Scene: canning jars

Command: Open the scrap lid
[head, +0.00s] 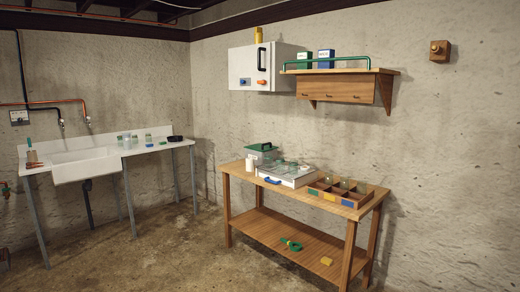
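A clear grey container (265,156) with a green lid (261,147) stands at the back left of the wooden table. It looks like the scrap container, though I see no label. The lid lies flat on top and appears closed. A small dark part shows on the lid. Neither of my grippers is in view.
Beside the container are a white tray (305,180) with jars and a blue handle, and a divided wooden box (322,197). A sink (86,168) stands left. A white cabinet (243,70) and shelf (345,71) hang above. The concrete floor (165,250) is clear.

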